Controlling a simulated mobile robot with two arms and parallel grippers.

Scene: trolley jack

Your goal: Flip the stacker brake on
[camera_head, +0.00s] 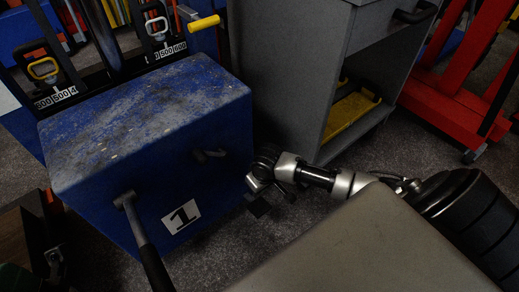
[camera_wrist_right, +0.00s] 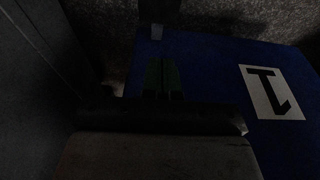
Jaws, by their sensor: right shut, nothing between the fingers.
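The stacker is a blue box-shaped body (camera_head: 95,185) with a worn top and a white "1" label (camera_head: 181,215); the label also shows in the right wrist view (camera_wrist_right: 271,92). A small dark lever (camera_head: 208,154) sticks out of its front face. A longer grey bar with a black grip (camera_head: 143,240) stands out at the lower left. I cannot tell for sure which part is the brake. My right gripper (camera_head: 258,207) is beside the box's right front edge, apart from the small lever, to its lower right. Its dark fingers (camera_wrist_right: 163,78) are shut and empty. My left gripper is out of view.
A grey cabinet (camera_head: 280,75) with an open shelf and a yellow item (camera_head: 350,115) stands close on the right. Red equipment (camera_head: 455,90) is beyond it. A yellow-gripped handle (camera_head: 203,23) is behind the box. A strip of dark floor lies between box and cabinet.

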